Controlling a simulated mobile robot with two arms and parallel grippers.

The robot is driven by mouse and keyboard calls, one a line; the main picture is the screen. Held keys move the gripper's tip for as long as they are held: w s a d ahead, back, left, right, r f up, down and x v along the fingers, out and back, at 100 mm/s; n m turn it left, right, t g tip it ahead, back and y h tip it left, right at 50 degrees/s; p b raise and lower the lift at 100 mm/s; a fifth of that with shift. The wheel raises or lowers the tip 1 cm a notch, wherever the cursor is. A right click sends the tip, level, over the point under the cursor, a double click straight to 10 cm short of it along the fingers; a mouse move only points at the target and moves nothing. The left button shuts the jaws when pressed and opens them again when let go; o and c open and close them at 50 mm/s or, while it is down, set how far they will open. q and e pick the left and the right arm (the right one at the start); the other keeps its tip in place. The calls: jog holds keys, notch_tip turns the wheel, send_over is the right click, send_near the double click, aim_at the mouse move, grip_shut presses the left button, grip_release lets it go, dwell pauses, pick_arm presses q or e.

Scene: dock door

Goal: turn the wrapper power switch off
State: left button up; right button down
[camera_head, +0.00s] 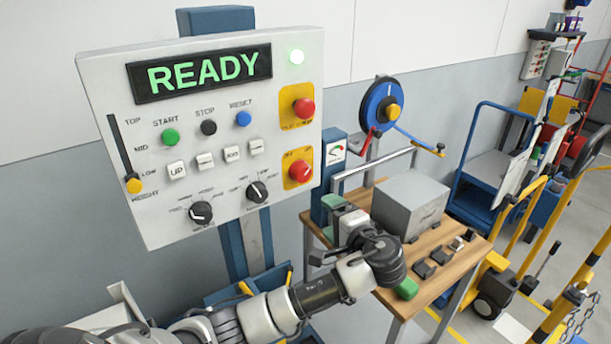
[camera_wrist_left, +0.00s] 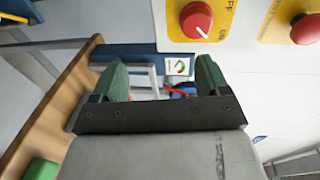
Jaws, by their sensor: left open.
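The power switch (camera_head: 300,171) is a red rotary knob on a yellow plate marked OFF and ON, low on the right side of the control panel (camera_head: 140,215). In the left wrist view the red knob (camera_wrist_left: 196,20) shows at the top, with a white pointer mark towards the lower right.
A red mushroom button (camera_head: 304,107) sits on a yellow plate above the switch; several buttons and two black dials (camera_head: 201,212) are left of it. A wooden bench (camera_head: 455,258) with a grey box (camera_head: 411,203) stands behind my left arm. A blue reel (camera_head: 381,105) stands behind.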

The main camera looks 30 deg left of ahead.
pick_arm(q)
jog(key=y, duration=0.2)
send_near(304, 175)
jog(key=shift+n, duration=0.4)
jog(key=p+x, duration=0.3)
jog(key=x, duration=0.5)
jog(key=shift+w+a, duration=0.15)
jog(key=shift+p+x, duration=0.4)
jog(key=shift+x, duration=0.4)
jog(key=shift+f, duration=0.1)
